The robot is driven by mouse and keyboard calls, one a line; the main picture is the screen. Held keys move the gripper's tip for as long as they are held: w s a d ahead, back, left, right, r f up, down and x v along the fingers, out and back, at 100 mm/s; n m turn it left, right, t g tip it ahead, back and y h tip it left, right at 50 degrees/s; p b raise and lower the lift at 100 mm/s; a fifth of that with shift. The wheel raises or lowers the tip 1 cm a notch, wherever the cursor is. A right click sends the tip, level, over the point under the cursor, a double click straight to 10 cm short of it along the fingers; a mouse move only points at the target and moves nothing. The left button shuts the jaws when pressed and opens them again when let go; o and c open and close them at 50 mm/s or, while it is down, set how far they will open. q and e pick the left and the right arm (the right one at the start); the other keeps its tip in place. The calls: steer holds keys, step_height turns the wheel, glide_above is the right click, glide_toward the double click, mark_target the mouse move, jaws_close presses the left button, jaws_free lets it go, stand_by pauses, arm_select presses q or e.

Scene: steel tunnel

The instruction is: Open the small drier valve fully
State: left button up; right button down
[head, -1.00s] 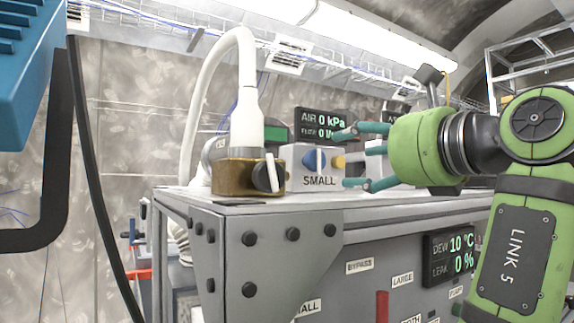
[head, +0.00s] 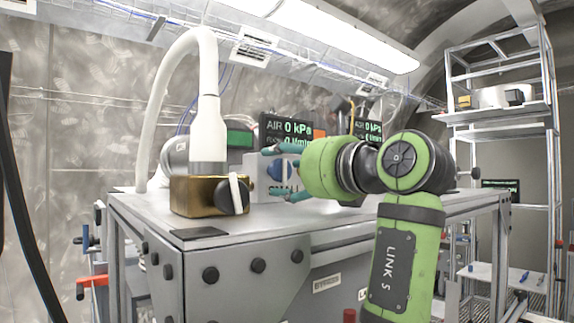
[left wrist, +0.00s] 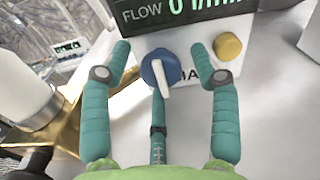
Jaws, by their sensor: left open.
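The small drier valve is a round blue knob (left wrist: 172,66) with a white pointer bar, on the front of a light box (head: 262,180). In the left wrist view the bar points down, slightly right. In the head view the knob (head: 278,171) is partly hidden behind my fingers. My left gripper (head: 279,173) is open, its teal fingers spread in front of the box. In the left wrist view its fingertips (left wrist: 160,62) lie left, right and below the knob; contact cannot be told. The box's label is mostly covered. My right gripper is not in view.
A brass block (head: 190,197) with a black knob and white handle, topped by a white hose (head: 207,110), stands left of the box. A yellow button (left wrist: 228,46) is right of the blue knob. The display (head: 285,128) reads AIR 0 kPa.

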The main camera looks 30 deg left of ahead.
arm_select(q)
steer(key=shift+d, duration=0.15)
steer(key=shift+s, duration=0.1)
steer(key=c, duration=1.1)
steer(key=shift+c, duration=0.2)
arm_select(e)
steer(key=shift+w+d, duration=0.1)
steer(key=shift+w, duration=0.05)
arm_select(q)
steer(key=shift+r, duration=0.1)
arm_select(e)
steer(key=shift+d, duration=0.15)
arm_select(q)
steer(key=shift+n, duration=0.3)
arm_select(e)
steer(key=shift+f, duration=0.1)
arm_select(q)
steer(key=n+b, duration=0.1)
steer(key=n, duration=0.5)
steer(key=shift+r, duration=0.1)
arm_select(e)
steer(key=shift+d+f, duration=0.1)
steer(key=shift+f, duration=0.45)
arm_select(q)
steer(key=shift+n, duration=0.3)
